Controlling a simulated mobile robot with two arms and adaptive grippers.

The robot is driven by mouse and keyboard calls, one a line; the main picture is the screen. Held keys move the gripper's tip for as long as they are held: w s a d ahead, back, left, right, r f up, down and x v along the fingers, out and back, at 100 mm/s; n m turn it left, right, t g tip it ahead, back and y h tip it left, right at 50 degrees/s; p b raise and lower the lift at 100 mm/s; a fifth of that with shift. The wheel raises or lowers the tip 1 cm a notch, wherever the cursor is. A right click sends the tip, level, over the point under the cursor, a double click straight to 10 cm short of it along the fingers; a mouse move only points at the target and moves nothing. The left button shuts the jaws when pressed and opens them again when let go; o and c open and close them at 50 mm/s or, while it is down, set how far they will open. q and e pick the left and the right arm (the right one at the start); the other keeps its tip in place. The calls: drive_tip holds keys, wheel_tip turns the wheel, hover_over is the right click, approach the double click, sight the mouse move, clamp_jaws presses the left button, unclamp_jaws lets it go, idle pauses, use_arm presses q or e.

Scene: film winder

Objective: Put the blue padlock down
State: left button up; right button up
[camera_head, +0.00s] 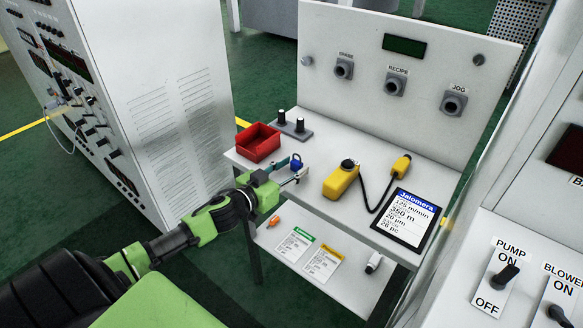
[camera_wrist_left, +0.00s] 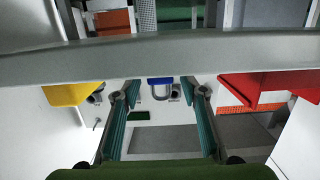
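The blue padlock (camera_head: 296,162) stands on the white table's top, close beside the red bin. In the left wrist view, which is upside down, the padlock (camera_wrist_left: 160,81) shows its blue body against the table and its grey shackle pointing away from it. My left gripper (camera_head: 291,170) is over the front edge of the table with its fingers spread. In the wrist view the open fingers (camera_wrist_left: 160,95) lie on either side of the padlock, with clear gaps, and do not touch it. My right gripper is in neither view.
A red bin (camera_head: 258,142) is left of the padlock. Two black knobs on a grey plate (camera_head: 290,130) sit behind. A yellow pendant (camera_head: 341,180) with a cable and a dark label card (camera_head: 407,219) are to the right. A lower shelf (camera_head: 343,283) holds cards.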

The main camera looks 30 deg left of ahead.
use_arm(q)
drive_tip(key=shift+r, duration=0.15)
drive_tip(key=shift+s+r, duration=0.9)
drive_tip(key=shift+s, duration=5)
drive_tip(key=s+a+f+n+g+y, duration=0.1)
drive_tip(key=s+a+f, duration=0.15)
drive_tip(key=f, duration=0.55)
drive_tip(key=s+a+f+g+y, duration=0.1)
drive_tip(key=s+a+f+g, duration=0.15)
drive_tip(key=f, duration=0.45)
drive_tip(key=s+a+f+n+g+y, duration=0.1)
drive_tip(key=a+f, duration=0.2)
drive_tip(key=f, duration=0.5)
drive_tip(key=s+d+f+g, duration=0.15)
drive_tip(key=s+f, duration=0.25)
drive_tip(key=f, duration=0.4)
drive_tip(key=s+d+f+g, duration=0.1)
drive_tip(key=s+f+g, duration=0.1)
drive_tip(key=s+f, duration=0.4)
drive_tip(key=s+d+f+m+g+h, duration=0.1)
drive_tip(key=s+d+f+g, duration=0.2)
drive_tip(key=s+d+f, duration=0.7)
drive_tip(key=s+d+f+m+g, duration=0.2)
drive_tip(key=s+d+f+g, duration=0.2)
drive_tip(key=s+d+f, duration=0.5)
drive_tip(key=s+f, duration=0.1)
drive_tip(key=s, duration=0.4)
drive_tip(key=shift+s+d+f+m+h+b, duration=0.3)
drive_tip(key=shift+s+d+f+h, duration=0.05)
drive_tip(key=shift+d+f+h, duration=0.05)
